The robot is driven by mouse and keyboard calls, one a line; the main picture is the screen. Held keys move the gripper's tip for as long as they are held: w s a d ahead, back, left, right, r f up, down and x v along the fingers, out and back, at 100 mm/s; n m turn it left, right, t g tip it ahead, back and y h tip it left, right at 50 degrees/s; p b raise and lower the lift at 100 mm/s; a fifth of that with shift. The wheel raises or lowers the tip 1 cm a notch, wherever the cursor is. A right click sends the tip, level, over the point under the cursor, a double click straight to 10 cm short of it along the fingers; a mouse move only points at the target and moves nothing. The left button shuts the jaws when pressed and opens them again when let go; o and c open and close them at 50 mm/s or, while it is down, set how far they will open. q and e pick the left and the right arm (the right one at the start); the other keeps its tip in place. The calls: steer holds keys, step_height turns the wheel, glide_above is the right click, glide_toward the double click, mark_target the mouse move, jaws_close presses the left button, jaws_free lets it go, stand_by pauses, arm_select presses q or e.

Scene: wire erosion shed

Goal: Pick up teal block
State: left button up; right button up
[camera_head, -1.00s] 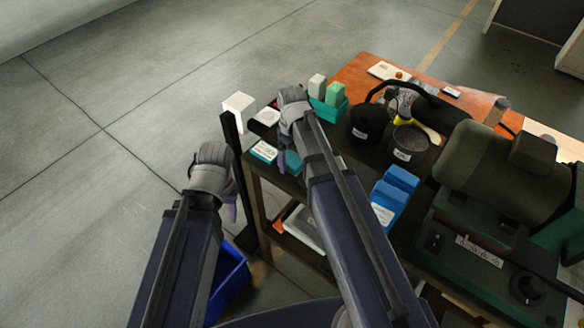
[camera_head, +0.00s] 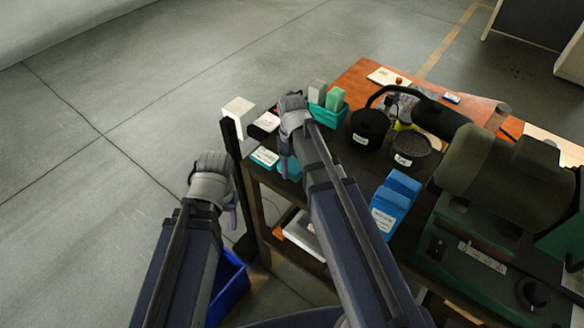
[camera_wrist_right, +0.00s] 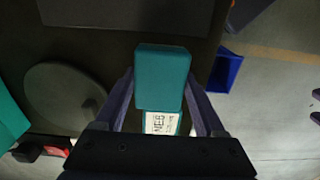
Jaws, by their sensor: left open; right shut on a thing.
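The teal block (camera_wrist_right: 162,75) is a smooth rounded block between the fingers of my right gripper (camera_wrist_right: 160,92) in the right wrist view. That gripper is shut on it. In the head view part of the teal block (camera_head: 294,169) shows beside my right gripper (camera_head: 287,166), at the table's near left corner; the arm hides some of it. I cannot tell whether the block is clear of the tabletop. My left gripper (camera_head: 232,212) is open and empty, beyond the table's left edge, with its fingers partly hidden.
A teal box with a white label (camera_head: 264,157) lies beside the right gripper. A teal tray (camera_head: 328,116) holds upright blocks. Black pots (camera_head: 369,124), blue boxes (camera_head: 391,205) and a green machine (camera_head: 490,260) fill the dark table. A blue bin (camera_head: 230,285) stands on the floor below.

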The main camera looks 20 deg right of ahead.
mark_target(292, 164)
steer(key=c, duration=0.4)
steer(key=shift+o, duration=0.2)
steer(key=shift+r, duration=0.1)
step_height(292, 164, up, 10)
steer(key=p, duration=1)
steer(key=o, duration=1)
steer(key=shift+c, duration=0.2)
steer(key=c, duration=0.6)
